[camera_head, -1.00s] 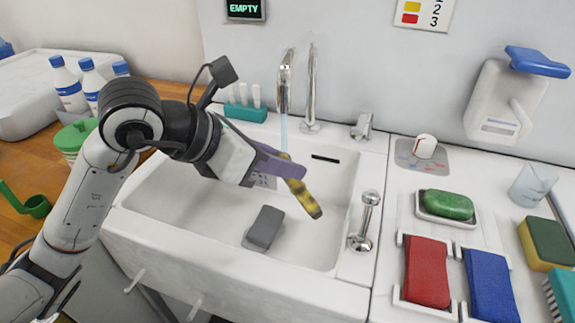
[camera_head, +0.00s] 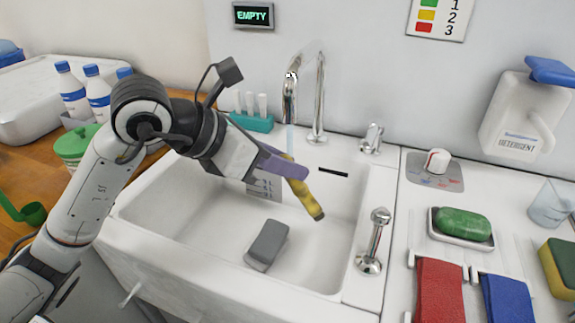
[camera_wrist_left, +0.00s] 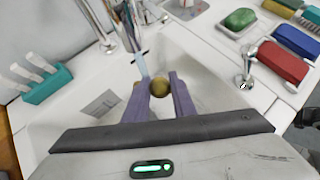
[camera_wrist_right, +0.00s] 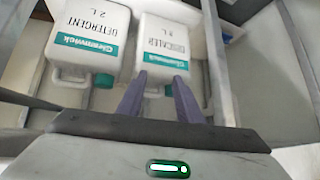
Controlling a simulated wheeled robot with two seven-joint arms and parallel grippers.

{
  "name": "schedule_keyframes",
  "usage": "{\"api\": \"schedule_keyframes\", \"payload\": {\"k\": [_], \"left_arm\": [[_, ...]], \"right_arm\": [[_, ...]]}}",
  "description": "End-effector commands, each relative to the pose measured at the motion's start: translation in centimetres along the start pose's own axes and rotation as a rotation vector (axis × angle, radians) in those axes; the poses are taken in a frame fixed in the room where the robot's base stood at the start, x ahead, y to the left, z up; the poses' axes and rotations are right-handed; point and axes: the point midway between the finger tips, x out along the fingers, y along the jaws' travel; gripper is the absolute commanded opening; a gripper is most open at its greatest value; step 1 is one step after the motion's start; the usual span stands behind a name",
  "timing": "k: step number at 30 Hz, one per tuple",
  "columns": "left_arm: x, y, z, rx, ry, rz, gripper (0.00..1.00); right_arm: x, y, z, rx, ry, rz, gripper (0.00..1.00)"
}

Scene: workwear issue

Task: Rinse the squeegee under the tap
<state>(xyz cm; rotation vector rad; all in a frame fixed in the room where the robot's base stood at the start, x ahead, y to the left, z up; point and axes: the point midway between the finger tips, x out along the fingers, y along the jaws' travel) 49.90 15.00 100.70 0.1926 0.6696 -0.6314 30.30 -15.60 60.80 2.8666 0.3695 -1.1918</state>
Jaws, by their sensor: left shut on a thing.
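My left gripper (camera_head: 284,172) is shut on a yellow, dark-stained stick-like piece (camera_head: 307,198), apparently the squeegee. It hangs tilted over the sink (camera_head: 200,222), its lower end toward the right. In the left wrist view its rounded end (camera_wrist_left: 160,86) shows between the fingers. The tap (camera_head: 291,88) is running. Its thin water stream (camera_head: 290,138) falls at the gripper and the held piece; I cannot tell exactly where it hits. My right gripper (camera_wrist_right: 160,95) shows only in its wrist view, open and empty, pointing toward jugs.
A grey block (camera_head: 267,245) lies on the sink floor. A lever (camera_head: 374,243) stands at the sink's right rim, near green soap (camera_head: 461,223). A teal rack (camera_head: 250,122) stands behind. Detergent (camera_wrist_right: 88,40) and descaler (camera_wrist_right: 163,45) jugs stand before my right gripper.

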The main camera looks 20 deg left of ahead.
Motion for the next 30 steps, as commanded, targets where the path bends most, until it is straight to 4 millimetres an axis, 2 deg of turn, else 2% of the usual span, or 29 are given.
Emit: {"api": "schedule_keyframes", "payload": {"k": [18,30], "left_arm": [[0.78,-0.63,0.75,0.000,-0.003,0.000,0.06],[0.41,-0.25,0.29,0.000,-0.002,0.001,0.06]], "right_arm": [[0.03,0.14,0.28,0.002,-0.005,0.003,0.33],[0.31,0.19,0.60,0.002,-0.006,0.003,0.33]]}}
